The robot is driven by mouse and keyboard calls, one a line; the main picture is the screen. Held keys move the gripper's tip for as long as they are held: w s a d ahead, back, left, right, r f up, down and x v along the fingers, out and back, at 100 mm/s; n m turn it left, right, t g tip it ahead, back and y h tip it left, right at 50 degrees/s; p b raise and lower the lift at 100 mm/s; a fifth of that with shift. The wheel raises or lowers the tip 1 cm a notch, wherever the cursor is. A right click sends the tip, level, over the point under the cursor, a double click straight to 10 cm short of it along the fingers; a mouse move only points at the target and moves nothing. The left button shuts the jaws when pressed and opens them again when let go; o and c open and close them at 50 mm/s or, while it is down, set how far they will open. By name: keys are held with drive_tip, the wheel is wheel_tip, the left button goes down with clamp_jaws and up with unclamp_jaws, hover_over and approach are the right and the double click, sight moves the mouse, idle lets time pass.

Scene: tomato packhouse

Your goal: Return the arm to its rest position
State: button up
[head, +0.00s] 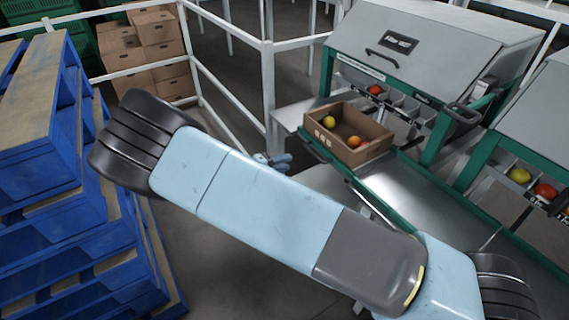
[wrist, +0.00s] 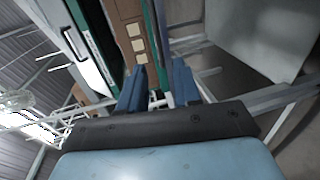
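My arm (head: 265,210) stretches across the middle of the head view, from lower right to upper left. It hides part of the floor and the bench front. My gripper (wrist: 158,82) shows in the wrist view with its two blue fingers apart and nothing between them, so it is open and empty. In the head view only a small blue part of it shows behind the arm. It touches nothing that I can see.
A cardboard box (head: 312,127) with a few tomatoes stands on the metal bench (head: 405,190) by a grey-lidded sorting unit (head: 405,50). Blue pallets (head: 45,150) stack up at left. A white railing (head: 225,92) and brown cartons (head: 160,55) stand behind.

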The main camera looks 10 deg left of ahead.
drive_tip(key=s+d+r+m+g+y, duration=0.25)
drive_tip(key=d+r+g, duration=0.25)
drive_tip(key=d+r, duration=0.7)
drive_tip(key=s+d+r+m+g+y, duration=0.1)
drive_tip(key=d+r+m+g+y, duration=0.35)
drive_tip(key=d+r, duration=0.8)
drive_tip(key=s+d+r+t+y, duration=0.1)
drive_tip(key=s+d+r, duration=0.3)
drive_tip(key=s, duration=0.3)
drive_tip(key=s+d+r+m+t+y, duration=0.1)
drive_tip(key=s+d+r+t+y, duration=0.1)
drive_tip(key=s+d+r, duration=0.2)
drive_tip(key=s+d+r+t+y, duration=0.1)
drive_tip(key=s+d+r, duration=0.3)
drive_tip(key=s+r, duration=0.3)
drive_tip(key=s, duration=0.3)
drive_tip(key=shift+s+d+r+m+y, duration=0.2)
drive_tip(key=shift+s+r+m+y, duration=0.1)
idle(0.8)
